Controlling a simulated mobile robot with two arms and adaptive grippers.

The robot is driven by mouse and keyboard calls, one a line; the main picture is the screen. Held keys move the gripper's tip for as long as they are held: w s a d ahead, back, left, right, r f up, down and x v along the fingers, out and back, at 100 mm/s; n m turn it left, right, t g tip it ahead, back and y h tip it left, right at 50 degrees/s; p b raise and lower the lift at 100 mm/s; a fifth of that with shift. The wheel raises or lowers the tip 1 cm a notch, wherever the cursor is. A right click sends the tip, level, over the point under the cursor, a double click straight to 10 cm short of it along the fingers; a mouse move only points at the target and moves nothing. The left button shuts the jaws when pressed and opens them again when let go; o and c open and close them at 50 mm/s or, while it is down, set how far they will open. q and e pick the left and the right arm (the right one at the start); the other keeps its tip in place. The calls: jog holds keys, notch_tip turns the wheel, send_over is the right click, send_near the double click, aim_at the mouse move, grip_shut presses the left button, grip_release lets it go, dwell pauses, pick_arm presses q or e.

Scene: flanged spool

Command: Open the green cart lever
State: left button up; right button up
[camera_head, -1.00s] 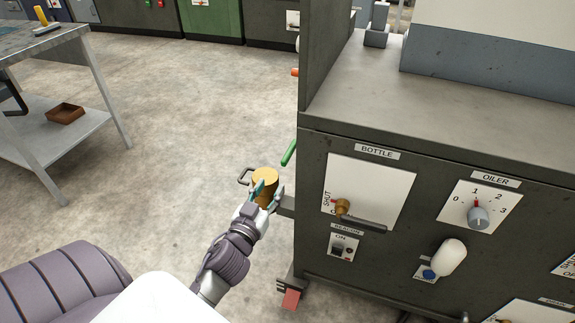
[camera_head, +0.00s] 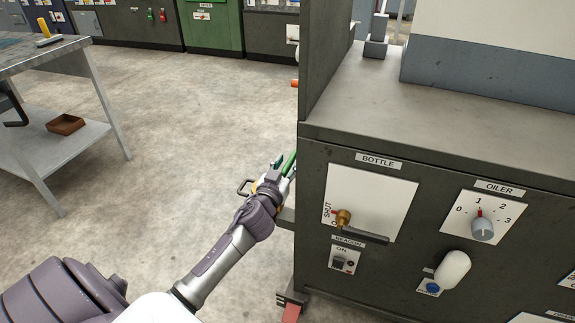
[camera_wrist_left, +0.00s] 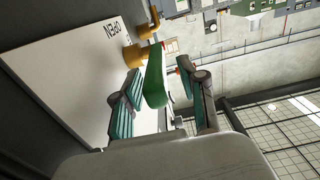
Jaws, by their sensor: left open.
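The green lever (camera_head: 289,163) shows at the left side of the dark cabinet in the head view, partly hidden by my left gripper (camera_head: 280,170). In the left wrist view the green lever (camera_wrist_left: 154,78) extends from a brass fitting (camera_wrist_left: 135,55) on a white plate (camera_wrist_left: 85,75) marked OPEN. My left gripper (camera_wrist_left: 160,108) is open, with one teal-padded finger on each side of the lever. I cannot tell whether either finger touches it. My right gripper is not in view.
The dark cabinet (camera_head: 312,230) stands just right of my left gripper. A metal table (camera_head: 90,70) stands at the left. The floor between is clear.

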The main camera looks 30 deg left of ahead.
pick_arm(q)
grip_shut()
dwell(0.3)
jog(key=shift+w, duration=0.1)
